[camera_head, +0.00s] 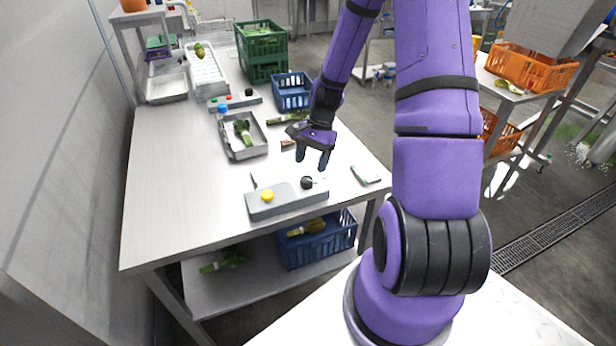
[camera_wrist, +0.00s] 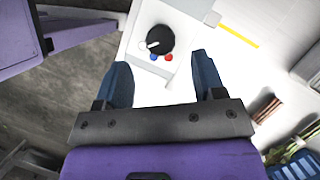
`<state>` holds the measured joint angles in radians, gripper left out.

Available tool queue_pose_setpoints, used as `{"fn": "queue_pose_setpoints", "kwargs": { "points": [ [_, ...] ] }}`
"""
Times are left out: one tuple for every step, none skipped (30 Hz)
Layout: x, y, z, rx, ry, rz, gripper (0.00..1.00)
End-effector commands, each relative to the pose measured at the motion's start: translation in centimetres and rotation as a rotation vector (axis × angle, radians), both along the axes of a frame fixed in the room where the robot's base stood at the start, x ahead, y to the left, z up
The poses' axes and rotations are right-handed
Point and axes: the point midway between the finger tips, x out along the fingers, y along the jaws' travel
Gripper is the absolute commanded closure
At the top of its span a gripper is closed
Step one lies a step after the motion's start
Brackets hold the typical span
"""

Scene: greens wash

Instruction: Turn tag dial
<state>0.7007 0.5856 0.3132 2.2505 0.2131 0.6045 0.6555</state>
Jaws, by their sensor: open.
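The tag dial (camera_wrist: 160,39) is a round black knob with a white pointer mark. It sits on a light panel with white, blue and red dots beside it in the wrist view. In the head view the dial (camera_head: 307,183) is at the right part of a long grey box (camera_head: 284,198) near the table's front edge. A yellow button (camera_head: 267,196) is at the box's left part. My gripper (camera_head: 313,166) is open and empty above the table, close to the dial. In the wrist view its fingers (camera_wrist: 160,82) are apart, with the dial ahead of the gap between them.
The steel table (camera_head: 165,215) has free room on its left. A grey tray (camera_head: 241,153) with greens, a second control box (camera_head: 236,102), a blue crate (camera_head: 292,91) and green crates (camera_head: 261,50) stand farther back. A small flat device (camera_head: 365,174) lies near the right edge.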

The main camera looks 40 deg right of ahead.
Motion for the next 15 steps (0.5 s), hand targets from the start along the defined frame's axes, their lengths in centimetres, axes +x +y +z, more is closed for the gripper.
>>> {"fn": "queue_pose_setpoints", "kwargs": {
  "points": [
    [-0.2, 0.4, -0.9, 0.003, 0.003, 0.0, 0.37],
    [-0.2, 0.6, -1.4, 0.003, 0.004, 0.0, 0.37],
    [-0.3, 0.8, -2.0, 0.002, 0.003, 0.0, 0.37],
    [-0.3, 0.9, -2.4, 0.002, 0.003, 0.0, 0.37],
    [-0.4, 1.1, -2.7, 0.002, 0.002, -0.001, 0.37],
    [-0.4, 1.2, -3.2, 0.001, 0.001, 0.0, 0.37],
    [-0.4, 1.4, -3.5, 0.001, 0.002, 0.001, 0.37],
    [-0.5, 1.5, -3.8, 0.001, 0.002, 0.002, 0.37],
    [-0.5, 1.6, -4.0, 0.0, 0.001, 0.001, 0.37],
    [-0.5, 1.7, -4.2, 0.0, 0.001, 0.001, 0.37],
    [-0.6, 1.7, -4.4, 0.0, 0.001, 0.001, 0.37],
    [-0.6, 1.8, -4.5, 0.0, 0.001, 0.001, 0.37],
    [-0.6, 1.9, -4.7, 0.0, 0.001, 0.001, 0.37],
    [-0.6, 1.9, -4.7, 0.0, 0.0, 0.001, 0.37],
    [-0.6, 1.9, -4.8, -0.001, -0.001, 0.001, 0.37]
  ]
}}
